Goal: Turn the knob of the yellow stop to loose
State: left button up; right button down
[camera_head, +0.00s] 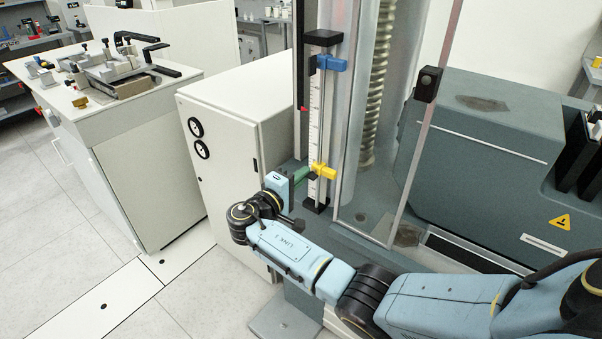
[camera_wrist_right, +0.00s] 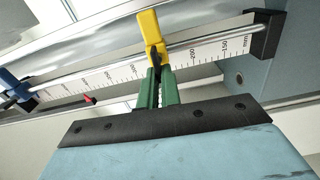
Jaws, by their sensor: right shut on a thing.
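The yellow stop (camera_head: 322,171) sits low on the vertical rod beside the white scale of the testing machine. In the right wrist view the yellow stop (camera_wrist_right: 151,32) is clamped across the rod, with its knob end toward my gripper. My right gripper (camera_head: 304,173) reaches it from the left in the head view. Its green fingers (camera_wrist_right: 158,82) are shut on the knob of the yellow stop, which they mostly hide. The knob's setting cannot be read. A blue stop (camera_head: 331,62) sits near the top of the same rod. My left gripper is not in view.
The scale (camera_head: 313,125) stands between a black top block (camera_head: 323,38) and a black bottom block. A clear guard panel (camera_head: 408,185) stands close to the right. A white cabinet (camera_head: 215,150) is behind on the left. A bench (camera_head: 150,115) with fixtures stands farther left.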

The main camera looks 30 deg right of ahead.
jog(key=shift+n, duration=0.3)
dwell(0.4)
jog(key=c, duration=1.6)
grip_release()
jog(key=v, duration=1.3)
jog(key=shift+a+b, duration=0.25)
jog(key=shift+b, duration=0.2)
